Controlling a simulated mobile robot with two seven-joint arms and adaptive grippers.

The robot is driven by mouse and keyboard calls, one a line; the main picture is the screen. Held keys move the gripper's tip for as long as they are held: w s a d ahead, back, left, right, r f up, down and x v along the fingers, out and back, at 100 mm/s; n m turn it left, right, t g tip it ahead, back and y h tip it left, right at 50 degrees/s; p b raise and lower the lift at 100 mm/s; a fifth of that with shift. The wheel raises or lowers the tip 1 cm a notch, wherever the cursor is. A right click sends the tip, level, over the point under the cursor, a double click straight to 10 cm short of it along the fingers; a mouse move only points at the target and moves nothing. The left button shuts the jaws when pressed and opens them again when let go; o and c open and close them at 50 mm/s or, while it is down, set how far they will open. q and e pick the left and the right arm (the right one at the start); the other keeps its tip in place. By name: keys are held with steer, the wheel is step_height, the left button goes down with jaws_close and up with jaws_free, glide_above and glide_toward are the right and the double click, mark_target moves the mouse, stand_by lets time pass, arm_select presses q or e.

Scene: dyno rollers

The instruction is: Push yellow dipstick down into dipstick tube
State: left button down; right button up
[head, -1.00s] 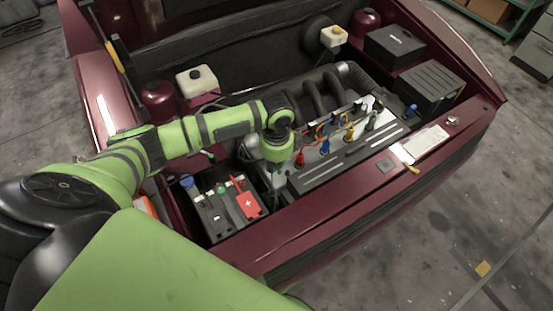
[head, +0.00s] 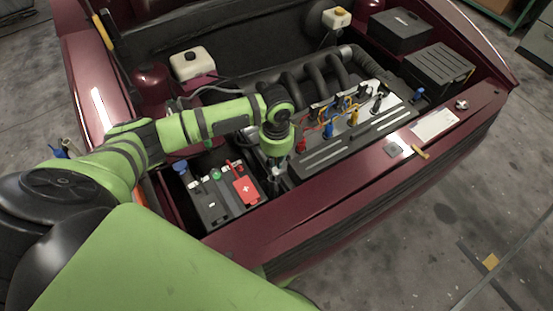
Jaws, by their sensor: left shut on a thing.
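My left gripper (head: 276,176) points down in the engine bay, between the battery and the engine cover. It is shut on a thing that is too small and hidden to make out. I cannot pick out the yellow dipstick or its tube for certain; the gripper and wrist cover the spot below them. A small yellow piece (head: 353,118) stands among coloured plugs on the engine cover (head: 345,143). My right gripper is not in view.
The battery (head: 212,205) with a red terminal cover (head: 246,190) is just left of my gripper. A white reservoir (head: 192,65) stands behind my forearm. The dark red front panel (head: 330,205) bounds the bay. A yellow-handled item (head: 419,154) lies on it at right.

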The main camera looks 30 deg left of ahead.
arm_select(q)
steer(key=shift+f+b, duration=0.65)
steer(key=shift+f, duration=0.15)
step_height(320, 180, down, 7)
steer(key=b, duration=0.3)
steer(key=shift+f, duration=0.15)
steer(key=c, duration=1.3)
jaws_free()
step_height(320, 180, up, 12)
steer(key=shift+r, duration=0.1)
